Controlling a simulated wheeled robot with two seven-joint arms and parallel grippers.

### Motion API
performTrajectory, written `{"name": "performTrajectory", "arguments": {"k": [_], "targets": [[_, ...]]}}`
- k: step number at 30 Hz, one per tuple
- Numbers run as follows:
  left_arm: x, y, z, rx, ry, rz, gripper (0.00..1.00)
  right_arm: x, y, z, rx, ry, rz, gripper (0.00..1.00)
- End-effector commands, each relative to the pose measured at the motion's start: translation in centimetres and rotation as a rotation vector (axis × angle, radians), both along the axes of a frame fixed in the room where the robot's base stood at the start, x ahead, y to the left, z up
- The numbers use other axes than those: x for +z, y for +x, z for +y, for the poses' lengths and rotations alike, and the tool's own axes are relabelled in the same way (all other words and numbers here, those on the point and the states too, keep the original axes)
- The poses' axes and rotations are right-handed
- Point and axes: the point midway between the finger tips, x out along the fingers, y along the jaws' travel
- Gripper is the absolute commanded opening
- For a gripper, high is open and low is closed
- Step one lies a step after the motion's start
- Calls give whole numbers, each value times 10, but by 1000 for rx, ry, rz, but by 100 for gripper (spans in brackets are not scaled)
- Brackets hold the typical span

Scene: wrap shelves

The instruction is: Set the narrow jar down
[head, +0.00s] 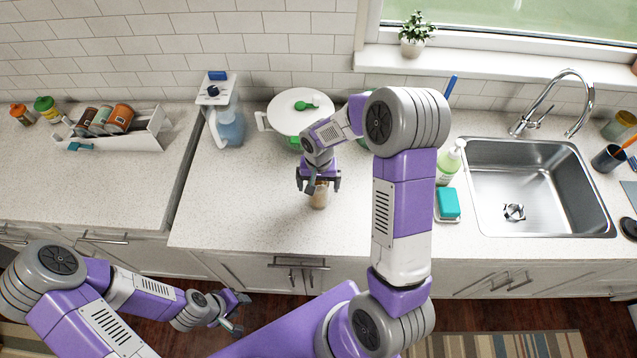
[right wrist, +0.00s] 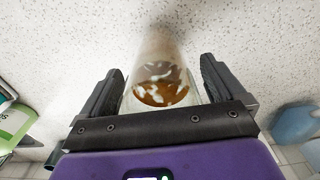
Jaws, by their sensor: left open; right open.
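The narrow jar (head: 319,197) is clear with brown contents at one end, and it stands on the counter near its front edge. It also shows in the right wrist view (right wrist: 160,85), between the two dark fingers. My right gripper (head: 322,185) is open around the jar, with a small gap visible on each side in the right wrist view. Part of the jar is hidden under the gripper in the head view. My left gripper (head: 238,314) is open and empty, low in front of the cabinets, away from the jar.
A white lidded pot (head: 300,112) and a blue-bottomed pitcher (head: 230,127) stand behind the jar. A soap bottle (head: 450,162), a teal sponge (head: 448,203) and the sink (head: 535,190) lie to the right. A white rack (head: 140,139) holds jars at left. The counter left of the jar is clear.

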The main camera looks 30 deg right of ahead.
Motion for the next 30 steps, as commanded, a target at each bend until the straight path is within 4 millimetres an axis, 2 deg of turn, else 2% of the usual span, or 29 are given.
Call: {"name": "performTrajectory", "arguments": {"k": [5,7,15,21,25,30], "targets": [[5,0,0,0,0,0,43,5,0,0,0,0,0,96],[4,0,0,0,0,0,43,14,1,0,-1,-1,-4,96],[5,0,0,0,0,0,43,72,1,0,-1,-1,-7,96],[6,0,0,0,0,0,43,107,1,0,1,-1,-3,96],[6,0,0,0,0,0,43,120,0,0,0,0,-2,96],[6,0,0,0,0,0,43,124,0,0,0,0,0,96]]}}
